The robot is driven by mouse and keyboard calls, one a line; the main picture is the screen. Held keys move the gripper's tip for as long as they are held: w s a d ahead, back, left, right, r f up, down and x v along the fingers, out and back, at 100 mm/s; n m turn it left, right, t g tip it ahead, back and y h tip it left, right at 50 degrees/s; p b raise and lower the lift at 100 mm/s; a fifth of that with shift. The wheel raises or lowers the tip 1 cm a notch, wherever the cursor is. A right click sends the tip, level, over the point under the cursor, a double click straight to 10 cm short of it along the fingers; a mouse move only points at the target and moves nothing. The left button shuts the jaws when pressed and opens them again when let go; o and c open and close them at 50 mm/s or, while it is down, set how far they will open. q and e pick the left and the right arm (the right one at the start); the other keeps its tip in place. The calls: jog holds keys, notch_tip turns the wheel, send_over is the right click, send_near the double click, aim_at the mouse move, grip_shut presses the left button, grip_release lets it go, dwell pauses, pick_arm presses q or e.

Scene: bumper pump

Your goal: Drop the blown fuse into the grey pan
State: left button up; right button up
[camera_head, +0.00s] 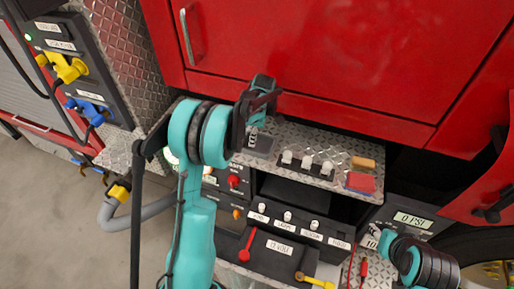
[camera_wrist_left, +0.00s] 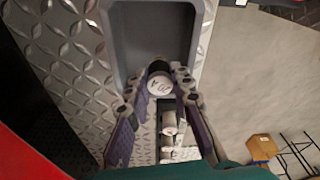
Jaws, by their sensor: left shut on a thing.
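My left gripper (camera_head: 262,97) is above the diamond-plate shelf at the back of its arm. In the left wrist view my left gripper (camera_wrist_left: 157,84) is shut on a short cylinder with a pale, marked end and a dark side, which I take as the blown fuse (camera_wrist_left: 161,87). The grey pan (camera_wrist_left: 117,38) is a shallow rectangular tray, empty where it shows. The held fuse appears over its near edge; its height above it is hard to tell. In the head view the pan (camera_head: 263,146) lies just below the gripper.
Several white fuses (camera_head: 307,163) stand in a black holder beside the pan; they also show in the left wrist view (camera_wrist_left: 169,122). A tan block (camera_head: 363,162) and a red-and-blue block (camera_head: 361,183) lie farther right. A red panel (camera_head: 330,60) rises behind the shelf.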

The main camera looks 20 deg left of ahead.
aim_at(258, 149)
pick_arm(q)
jog(key=o, duration=1)
jog(key=shift+o, duration=0.2)
jog(key=shift+r, duration=0.1)
notch_tip(258, 149, up, 12)
jog(key=d, duration=0.1)
jog(key=shift+w+d, duration=0.3)
jog(key=shift+d, duration=0.1)
